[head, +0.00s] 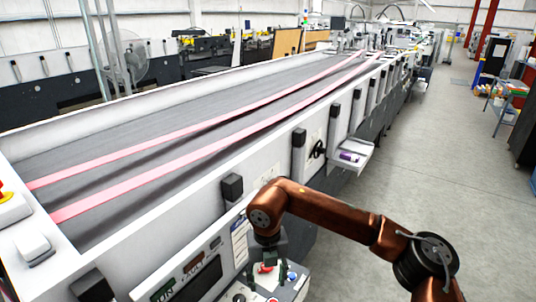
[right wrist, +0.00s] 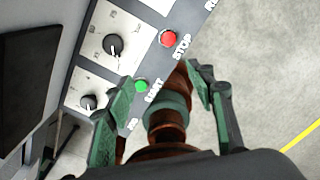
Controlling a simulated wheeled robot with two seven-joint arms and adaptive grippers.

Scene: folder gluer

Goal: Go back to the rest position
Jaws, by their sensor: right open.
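My right gripper (head: 267,268) is at the bottom middle of the head view, at the end of my copper-coloured arm, over the machine's control panel (head: 240,290). It is open, with its fingers apart (right wrist: 159,82) in the right wrist view. That view shows the panel (right wrist: 133,62) with a red STOP button (right wrist: 168,39), a green START button (right wrist: 141,86) near the left finger, and two black knobs. I see nothing held in the fingers; whether they touch the panel I cannot tell. My left gripper is not in view.
The long folder gluer with pink belts (head: 190,140) fills the left and middle. A small white tray (head: 348,156) sticks out from its side. Grey floor (head: 430,150) is open on the right, with a blue shelf rack (head: 497,105) farther back.

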